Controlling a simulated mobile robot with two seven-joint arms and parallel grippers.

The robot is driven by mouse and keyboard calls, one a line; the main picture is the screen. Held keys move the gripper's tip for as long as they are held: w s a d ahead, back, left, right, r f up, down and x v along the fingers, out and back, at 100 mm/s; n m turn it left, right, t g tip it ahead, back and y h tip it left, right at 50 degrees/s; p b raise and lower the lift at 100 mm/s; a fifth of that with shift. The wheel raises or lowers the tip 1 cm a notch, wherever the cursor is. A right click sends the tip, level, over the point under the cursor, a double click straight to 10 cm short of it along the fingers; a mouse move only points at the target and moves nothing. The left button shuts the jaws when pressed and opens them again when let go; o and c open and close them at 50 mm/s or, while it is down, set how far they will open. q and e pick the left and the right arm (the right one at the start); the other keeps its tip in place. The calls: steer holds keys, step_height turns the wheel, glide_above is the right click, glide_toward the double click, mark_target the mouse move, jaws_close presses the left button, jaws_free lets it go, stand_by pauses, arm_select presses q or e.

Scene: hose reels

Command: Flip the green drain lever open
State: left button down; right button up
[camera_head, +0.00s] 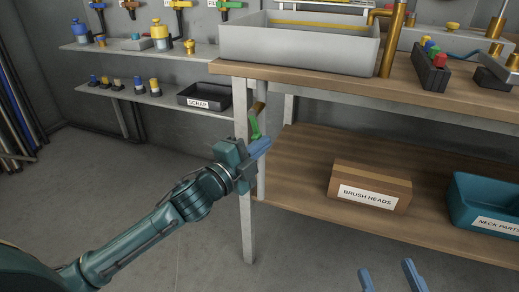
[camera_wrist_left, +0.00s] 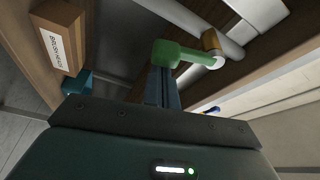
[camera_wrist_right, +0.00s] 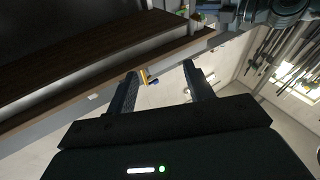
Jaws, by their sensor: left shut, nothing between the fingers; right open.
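The green drain lever (camera_head: 254,128) hangs below the brass drain fitting (camera_head: 257,108), under the left end of the bench with the basin. In the left wrist view the lever (camera_wrist_left: 185,53) runs sideways across the tips of my fingers, its broad end right at them. My left gripper (camera_head: 264,146) is shut with nothing in it, its blue fingertips just below and beside the lever; I cannot tell whether they touch it. My right gripper (camera_head: 390,268) is open and empty in front of the lower shelf; its spread fingers also show in the right wrist view (camera_wrist_right: 161,75).
The grey basin (camera_head: 300,48) sits on the wooden bench top (camera_head: 320,82). A grey bench leg (camera_head: 246,225) stands close to my left gripper. The lower shelf holds a BRUSH HEADS box (camera_head: 370,185) and a teal NECK PARTS bin (camera_head: 480,195). A black SCRAP tray (camera_head: 204,96) is on the wall shelf.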

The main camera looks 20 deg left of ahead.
arm_select(q)
steer(key=a+m+p, duration=0.1)
steer(key=p, duration=0.2)
steer(key=a+m+g+p, duration=0.1)
steer(key=m+p, duration=0.1)
steer(key=p, duration=0.1)
steer(key=shift+f, duration=0.35)
arm_select(e)
steer(key=shift+s+d+r+n+g+h, duration=0.15)
steer(key=shift+d+n+g+h, duration=0.25)
steer(key=shift+d+h, duration=0.3)
arm_select(q)
steer(key=shift+d, duration=0.1)
